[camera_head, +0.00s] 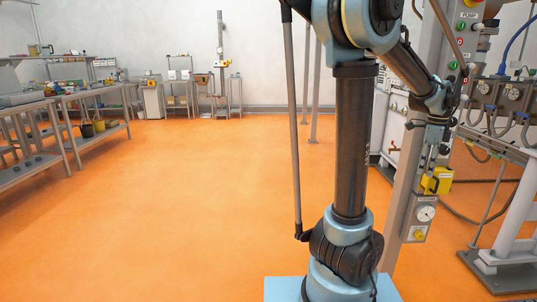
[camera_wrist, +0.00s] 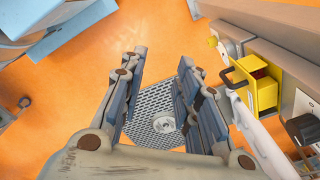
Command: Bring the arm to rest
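My gripper (camera_wrist: 158,85) fills the middle of the wrist view, its two blue-grey padded fingers apart with a clear gap and nothing between them. It points down toward the orange floor. In the head view my blue and black arm stands upright at the centre right and bends down to the right. Its gripper (camera_head: 432,158) there hangs beside a grey post, close to a yellow box (camera_head: 437,180). In the wrist view the yellow box (camera_wrist: 255,82) is to the right of the fingers and apart from them.
A grey post (camera_head: 408,200) carries a round gauge (camera_head: 425,213) below the yellow box. Pump machinery with hoses (camera_head: 500,100) stands at the right. A perforated plate (camera_wrist: 160,110) lies below the gripper. Workbenches (camera_head: 70,115) line the left. The orange floor (camera_head: 170,200) between is clear.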

